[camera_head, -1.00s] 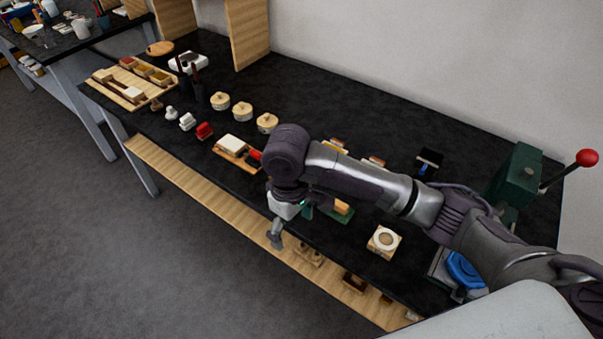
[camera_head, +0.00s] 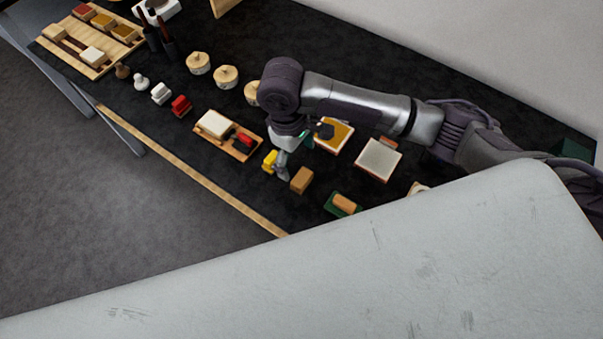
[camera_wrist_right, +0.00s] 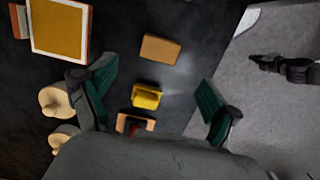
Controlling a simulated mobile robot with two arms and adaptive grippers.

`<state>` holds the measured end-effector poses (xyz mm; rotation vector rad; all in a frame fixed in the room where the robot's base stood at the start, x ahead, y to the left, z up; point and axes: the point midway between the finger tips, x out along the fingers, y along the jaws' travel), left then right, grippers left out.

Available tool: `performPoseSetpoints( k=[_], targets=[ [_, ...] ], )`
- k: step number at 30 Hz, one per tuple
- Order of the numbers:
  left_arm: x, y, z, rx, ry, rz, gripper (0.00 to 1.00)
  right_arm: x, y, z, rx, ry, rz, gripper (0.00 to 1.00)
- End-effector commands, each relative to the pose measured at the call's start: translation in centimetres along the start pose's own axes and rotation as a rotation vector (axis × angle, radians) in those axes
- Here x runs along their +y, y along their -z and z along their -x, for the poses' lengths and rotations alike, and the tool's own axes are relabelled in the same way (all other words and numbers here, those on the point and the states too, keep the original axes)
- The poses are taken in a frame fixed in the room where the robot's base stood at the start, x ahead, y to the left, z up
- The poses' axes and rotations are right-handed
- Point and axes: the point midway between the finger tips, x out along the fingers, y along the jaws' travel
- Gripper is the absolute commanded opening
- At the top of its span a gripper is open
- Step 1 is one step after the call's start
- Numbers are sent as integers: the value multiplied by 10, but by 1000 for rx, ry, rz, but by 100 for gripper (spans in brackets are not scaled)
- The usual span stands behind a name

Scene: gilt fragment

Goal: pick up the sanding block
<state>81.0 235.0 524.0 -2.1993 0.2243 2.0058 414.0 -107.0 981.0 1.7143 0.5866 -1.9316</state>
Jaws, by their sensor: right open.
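A small yellow block (camera_head: 270,161) with a raised top lies on the black bench; it also shows in the wrist view (camera_wrist_right: 147,96). A plain tan-brown block (camera_head: 302,180) lies beside it, also in the wrist view (camera_wrist_right: 160,48). I cannot tell for sure which is the sanding block. My right gripper (camera_head: 290,160) is open and empty above them, with its green-padded fingers (camera_wrist_right: 157,75) spread on either side of the yellow block in the wrist view. A dark gripper-like part, probably my left gripper (camera_wrist_right: 270,64), shows over the floor; its jaws are unclear.
A wooden board (camera_head: 243,150) with a white block and a red-and-black tool lies left of the yellow block. A framed yellow-brown panel (camera_head: 333,136) and a framed grey panel (camera_head: 379,159) lie behind. A green-based block (camera_head: 342,204) lies nearer. Round wooden pieces (camera_head: 226,77) stand farther left.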

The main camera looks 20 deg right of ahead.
Motion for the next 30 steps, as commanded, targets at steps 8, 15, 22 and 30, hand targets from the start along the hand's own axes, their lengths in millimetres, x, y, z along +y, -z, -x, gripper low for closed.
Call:
performPoseSetpoints(
  k=[8,15,22,30],
  targets=[
    [-2,-16,6,-25,2,0,0,0,0,-34,0,-1,-1,90],
    [-5,16,19,21,6,2,0,-2,-6,-59,-4,0,-1,90],
    [-2,13,23,17,2,4,0,-2,-6,-86,1,-2,0,90],
    [1,3,22,2,-1,4,0,-2,-6,-88,2,-2,1,85]
  ],
)
